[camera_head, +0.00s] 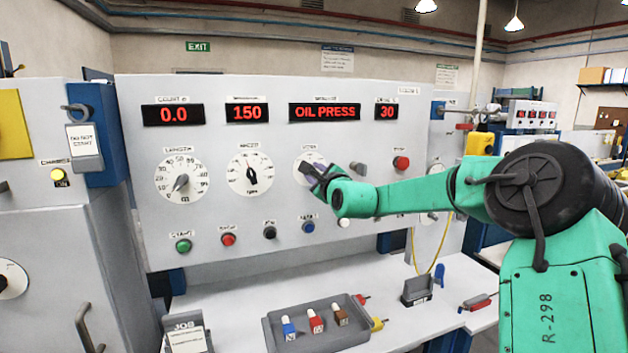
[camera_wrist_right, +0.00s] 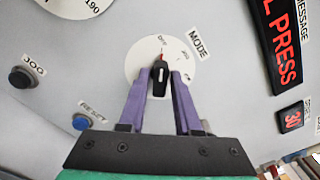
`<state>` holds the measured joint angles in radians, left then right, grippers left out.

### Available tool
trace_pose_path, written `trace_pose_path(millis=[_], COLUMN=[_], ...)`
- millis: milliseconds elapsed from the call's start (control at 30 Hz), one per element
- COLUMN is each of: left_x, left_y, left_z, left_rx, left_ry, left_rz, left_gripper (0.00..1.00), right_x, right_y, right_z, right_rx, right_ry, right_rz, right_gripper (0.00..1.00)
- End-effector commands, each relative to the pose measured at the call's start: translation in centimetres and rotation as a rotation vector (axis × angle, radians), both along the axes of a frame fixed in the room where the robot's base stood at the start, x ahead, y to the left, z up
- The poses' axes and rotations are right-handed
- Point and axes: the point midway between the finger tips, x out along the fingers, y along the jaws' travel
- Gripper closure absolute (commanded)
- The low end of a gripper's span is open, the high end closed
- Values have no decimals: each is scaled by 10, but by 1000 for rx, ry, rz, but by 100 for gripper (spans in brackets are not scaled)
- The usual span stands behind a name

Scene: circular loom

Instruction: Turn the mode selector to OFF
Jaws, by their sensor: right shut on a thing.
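The mode selector is a black knob (camera_wrist_right: 160,76) with a red-tipped pointer on a round white dial (camera_wrist_right: 146,56), beside a label reading MODE (camera_wrist_right: 197,45). My right gripper (camera_wrist_right: 163,72) has one purple finger on each side of the knob and is shut on it. The pointer aims at the picture's top in the wrist view, counter-clockwise of the MODE label. The small marks on the dial are too blurred to read. In the head view the dial (camera_head: 304,160) is partly hidden behind my right gripper (camera_head: 311,172). My left gripper is not in view.
On the same panel are a speed dial (camera_head: 250,174), a length dial (camera_head: 181,178), a red button (camera_head: 401,163) and a row of push buttons including a blue one (camera_head: 308,227). Red displays, one reading OIL PRESS (camera_head: 324,112), sit above. A grey tray (camera_head: 350,333) rests on the bench below.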

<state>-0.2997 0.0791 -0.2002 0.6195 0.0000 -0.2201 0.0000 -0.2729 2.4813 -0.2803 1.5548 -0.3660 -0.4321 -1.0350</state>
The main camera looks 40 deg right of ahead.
Motion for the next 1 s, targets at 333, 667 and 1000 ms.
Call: trace_pose_path(millis=[333, 667, 1000], left_x=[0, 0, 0], left_y=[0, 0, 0], left_z=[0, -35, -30], left_rx=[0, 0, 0], left_ry=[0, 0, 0], left_rz=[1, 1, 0], left_gripper=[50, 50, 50], right_x=[0, -44, -66], right_y=[1, 17, 24], right_z=[0, -5, 0], right_rx=[-13, -10, -8], right_ry=[6, 1, 5], right_rz=[3, 3, 2], right_gripper=[50, 50, 50])
